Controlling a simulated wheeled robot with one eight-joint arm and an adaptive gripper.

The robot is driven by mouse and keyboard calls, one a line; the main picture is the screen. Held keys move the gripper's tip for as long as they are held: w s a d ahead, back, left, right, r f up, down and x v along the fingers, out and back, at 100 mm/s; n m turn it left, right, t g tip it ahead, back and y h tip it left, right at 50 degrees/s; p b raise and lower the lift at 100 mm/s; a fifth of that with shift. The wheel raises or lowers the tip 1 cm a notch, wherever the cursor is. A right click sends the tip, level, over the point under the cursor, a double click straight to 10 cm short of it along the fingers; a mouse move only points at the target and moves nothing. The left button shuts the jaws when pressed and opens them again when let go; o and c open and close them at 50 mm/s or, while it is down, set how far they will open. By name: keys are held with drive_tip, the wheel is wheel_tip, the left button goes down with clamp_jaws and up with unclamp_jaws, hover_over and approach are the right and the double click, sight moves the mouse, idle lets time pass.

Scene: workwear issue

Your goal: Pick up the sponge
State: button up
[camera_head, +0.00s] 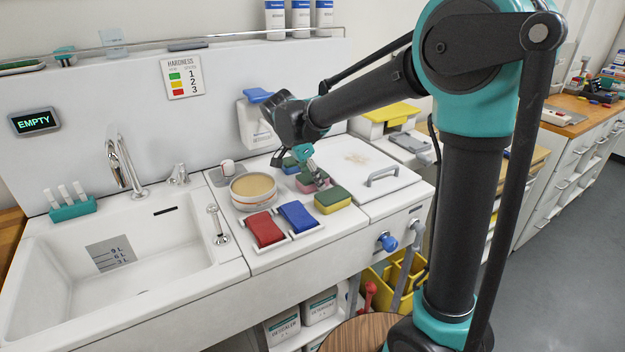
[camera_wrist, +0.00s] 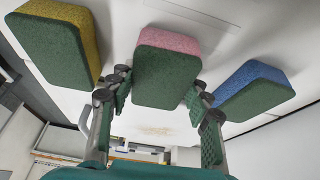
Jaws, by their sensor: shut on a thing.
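Three two-tone sponges are on the white counter. The pink-and-green sponge (camera_head: 307,186) is the middle one, and it fills the space between my gripper's fingers in the wrist view (camera_wrist: 167,75). My gripper (camera_head: 316,176) is shut on it, with one finger at each side. The sponge is partly hidden by the gripper in the head view, and I cannot tell whether it touches the counter. The yellow-and-green sponge (camera_head: 332,201) and the blue-and-green sponge (camera_head: 290,165) lie on either side of it; they also show in the wrist view, yellow (camera_wrist: 55,45) and blue (camera_wrist: 252,92).
Red (camera_head: 265,229) and blue (camera_head: 297,216) cloth-like pads in a white holder and a round tan-topped tin (camera_head: 253,190) are close on the left. A white lid with a grey handle (camera_head: 382,176) is on the right. The sink (camera_head: 130,255) is farther left.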

wheel_tip(320, 180, up, 20)
idle(0.4)
drive_tip(key=c, duration=0.3)
